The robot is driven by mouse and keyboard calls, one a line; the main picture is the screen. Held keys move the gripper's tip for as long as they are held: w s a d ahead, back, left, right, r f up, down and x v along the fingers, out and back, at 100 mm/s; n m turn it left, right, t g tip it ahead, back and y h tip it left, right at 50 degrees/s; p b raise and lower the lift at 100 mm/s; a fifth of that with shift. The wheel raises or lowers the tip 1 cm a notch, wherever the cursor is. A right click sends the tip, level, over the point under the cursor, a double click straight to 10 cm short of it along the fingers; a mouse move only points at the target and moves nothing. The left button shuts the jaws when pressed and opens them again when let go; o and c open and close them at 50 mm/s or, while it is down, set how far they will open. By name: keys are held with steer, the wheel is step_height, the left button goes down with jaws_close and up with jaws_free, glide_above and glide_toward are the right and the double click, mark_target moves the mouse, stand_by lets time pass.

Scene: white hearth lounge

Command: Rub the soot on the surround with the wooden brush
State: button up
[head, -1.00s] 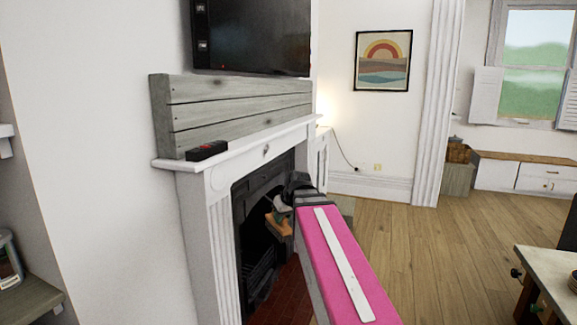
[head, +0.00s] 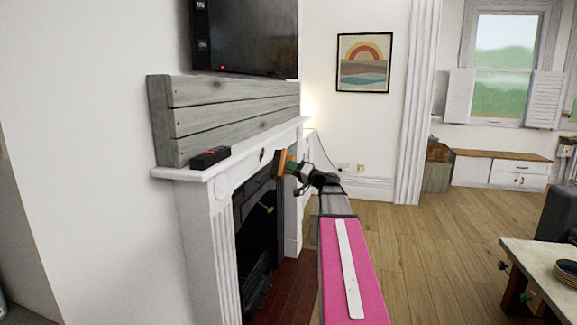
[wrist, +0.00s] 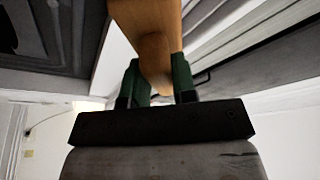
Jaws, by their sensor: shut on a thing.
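The white fireplace surround (head: 209,235) stands left of centre in the head view. A small dark soot spot (head: 262,155) marks its upper front, under the mantel shelf. My gripper (head: 296,172) is raised in front of the surround, to the right of the spot. It is shut on the wooden brush (head: 282,163), which looks upright and orange-brown. In the wrist view the brush's wooden handle (wrist: 155,48) sits between the green fingers of my gripper (wrist: 159,78). The brush's far end is out of the wrist view. I cannot tell whether the brush touches the surround.
The dark fireplace opening (head: 258,240) is below. A table (head: 540,265) stands at the lower right. The wooden floor (head: 420,260) between is clear.

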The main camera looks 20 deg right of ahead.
mark_target(276, 163)
steer(key=shift+m+t, duration=0.3)
steer(key=shift+t, duration=0.2)
steer(key=shift+f+x, duration=0.15)
steer(key=shift+x, duration=1.15)
steer(key=shift+f+x, duration=0.1)
steer(key=shift+x, duration=1.25)
steer(key=shift+w+a, duration=0.9)
steer(key=shift+a, duration=0.2)
steer(key=w+d, duration=0.4)
steer(key=w, duration=0.2)
steer(key=shift+w+d, duration=0.3)
steer(key=shift+s, duration=0.1)
